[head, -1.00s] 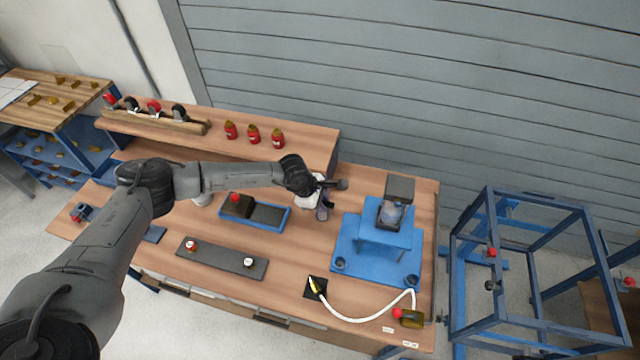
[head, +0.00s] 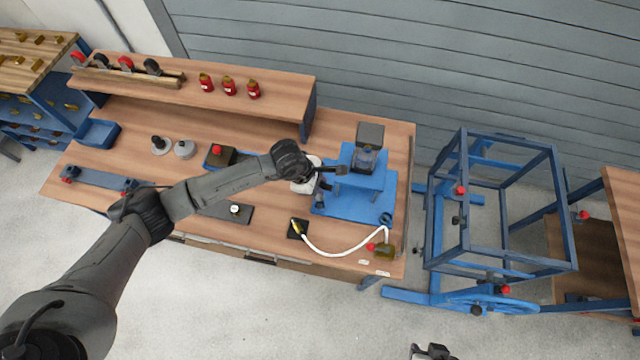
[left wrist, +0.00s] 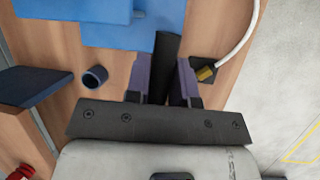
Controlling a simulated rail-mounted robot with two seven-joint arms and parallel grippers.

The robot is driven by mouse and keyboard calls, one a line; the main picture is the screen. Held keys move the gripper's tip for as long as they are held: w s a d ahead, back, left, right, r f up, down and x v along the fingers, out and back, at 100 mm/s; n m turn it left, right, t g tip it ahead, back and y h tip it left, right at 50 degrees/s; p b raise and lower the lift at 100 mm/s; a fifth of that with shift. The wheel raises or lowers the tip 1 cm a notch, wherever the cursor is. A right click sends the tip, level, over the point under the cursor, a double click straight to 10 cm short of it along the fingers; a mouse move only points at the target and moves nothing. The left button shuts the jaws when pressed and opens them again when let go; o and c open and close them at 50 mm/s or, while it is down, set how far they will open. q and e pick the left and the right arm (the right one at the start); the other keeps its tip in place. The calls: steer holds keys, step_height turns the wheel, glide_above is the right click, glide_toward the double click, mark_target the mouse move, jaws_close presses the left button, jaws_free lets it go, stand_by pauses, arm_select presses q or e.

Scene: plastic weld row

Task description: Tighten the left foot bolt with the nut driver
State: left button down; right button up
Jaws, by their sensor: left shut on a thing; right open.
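My left gripper (head: 326,175) is at the left edge of the blue base plate (head: 352,205) of the machine. In the left wrist view its two fingers (left wrist: 165,85) are shut on a dark cylindrical tool, apparently the nut driver (left wrist: 167,55). The tool's lower end cannot be made out. A dark ring-like foot part (head: 386,219) sits at the plate's front right corner. The left foot bolt is too small to make out clearly near the plate's front left corner. My right gripper (head: 432,351) shows at the bottom edge, open and away from the bench.
A blue cup (left wrist: 95,78) stands on the wood beside the plate. A white hose (head: 340,248) curves across the bench front from a black pad (head: 297,228). A raised shelf (head: 200,95) with red bottles stands behind. A blue frame cart (head: 500,215) stands at right.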

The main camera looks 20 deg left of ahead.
arm_select(q)
steer(key=shift+f, duration=0.35)
steer(key=shift+f+b, duration=1.25)
steer(key=shift+f, duration=0.8)
steer(key=shift+r+b, duration=0.1)
steer(key=shift+b, duration=0.25)
steer(key=shift+f+b, duration=0.25)
steer(key=shift+b, duration=0.05)
